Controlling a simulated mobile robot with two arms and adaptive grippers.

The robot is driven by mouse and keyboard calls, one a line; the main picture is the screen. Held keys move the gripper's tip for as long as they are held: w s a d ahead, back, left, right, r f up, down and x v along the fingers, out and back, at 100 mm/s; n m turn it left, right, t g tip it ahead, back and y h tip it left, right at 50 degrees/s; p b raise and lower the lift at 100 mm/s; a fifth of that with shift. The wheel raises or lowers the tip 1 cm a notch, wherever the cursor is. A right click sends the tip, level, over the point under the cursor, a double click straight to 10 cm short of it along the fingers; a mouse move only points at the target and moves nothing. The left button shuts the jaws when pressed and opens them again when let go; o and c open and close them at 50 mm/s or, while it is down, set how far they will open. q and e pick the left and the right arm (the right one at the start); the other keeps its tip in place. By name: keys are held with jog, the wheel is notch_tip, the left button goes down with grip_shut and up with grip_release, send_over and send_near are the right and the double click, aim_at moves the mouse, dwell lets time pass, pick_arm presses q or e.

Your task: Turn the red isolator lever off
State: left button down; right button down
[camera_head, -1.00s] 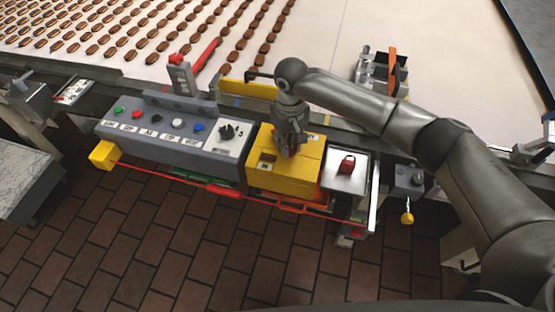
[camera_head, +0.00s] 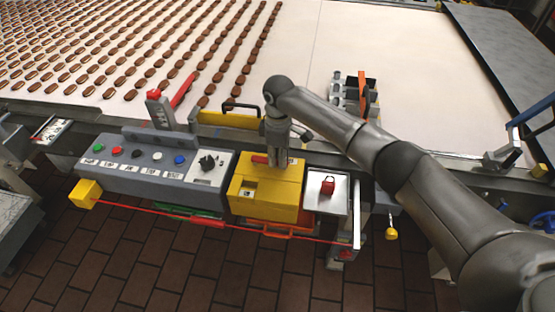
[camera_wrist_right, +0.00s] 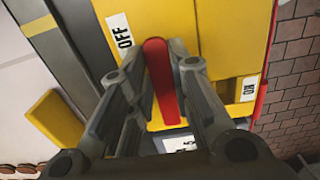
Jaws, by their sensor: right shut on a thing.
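The yellow isolator box (camera_head: 258,201) stands at the right of the grey button console. Its red lever (camera_head: 259,160) shows as a short red bar on top, just left of my right gripper (camera_head: 277,162), which partly hides it. In the right wrist view the red lever (camera_wrist_right: 162,80) lies between the two fingers of my right gripper (camera_wrist_right: 163,75), which is shut on it. A white OFF label (camera_wrist_right: 122,36) is beside the lever's far end, and a second, smaller label (camera_wrist_right: 249,88) is at the right. My left gripper is not in view.
The grey console (camera_head: 150,170) carries coloured buttons and a black knob (camera_head: 207,162). A yellow guard (camera_head: 228,120) and the conveyor (camera_head: 330,50) with rows of sandwiches lie behind. A red cable (camera_head: 160,213) runs below.

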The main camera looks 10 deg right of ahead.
jog(key=shift+w, duration=0.15)
jog(key=shift+r, duration=0.1)
dwell(0.3)
jog(key=c, duration=1.4)
grip_release()
jog(key=shift+o, duration=0.4)
notch_tip(320, 180, up, 12)
